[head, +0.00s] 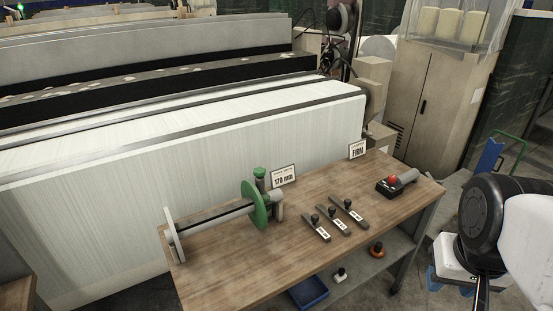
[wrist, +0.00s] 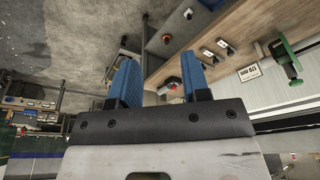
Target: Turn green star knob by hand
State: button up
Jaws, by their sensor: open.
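A green knob (head: 259,176) tops a short post beside a green disc (head: 256,207) on a horizontal shaft (head: 215,214), on the wooden table. Its star shape is too small to make out. In the wrist view, green parts of this fixture (wrist: 284,55) show at the upper right, apart from my gripper. My gripper (wrist: 160,78) has two blue fingers spread apart with nothing held between them. In the head view, my dark and white arm parts are at the right edge; I cannot make out the fingers there.
The wooden table (head: 220,270) also bears several dark levers (head: 333,219), a box with a red button (head: 393,181) and signs reading 170 mm (head: 284,176) and FIRM (head: 357,149). A blue bin (head: 309,292) sits below. A loom with white threads (head: 200,140) stands behind.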

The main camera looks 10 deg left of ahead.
jog(key=shift+o, duration=1.2)
jog(key=shift+w+a+r, duration=0.2)
jog(key=shift+w+r, duration=0.05)
jog(key=shift+w, duration=0.2)
jog(key=w+a+r+m, duration=0.2)
jog(key=w+a+m, duration=0.1)
jog(key=w, duration=0.3)
jog(key=w+a+r+m, duration=0.2)
jog(key=w+a, duration=0.2)
jog(key=w, duration=0.2)
jog(key=m+g, duration=0.3)
jog(key=m, duration=1.1)
send_near(260, 170)
jog(key=shift+s+d+f, duration=0.2)
jog(key=shift+d+f, duration=0.05)
jog(key=shift+d, duration=0.1)
jog(key=shift+w+a+f+m, duration=0.1)
jog(key=shift+a+m, duration=0.2)
jog(key=shift+a, duration=0.1)
jog(key=shift+f, duration=0.15)
jog(key=shift+f, duration=3.8)
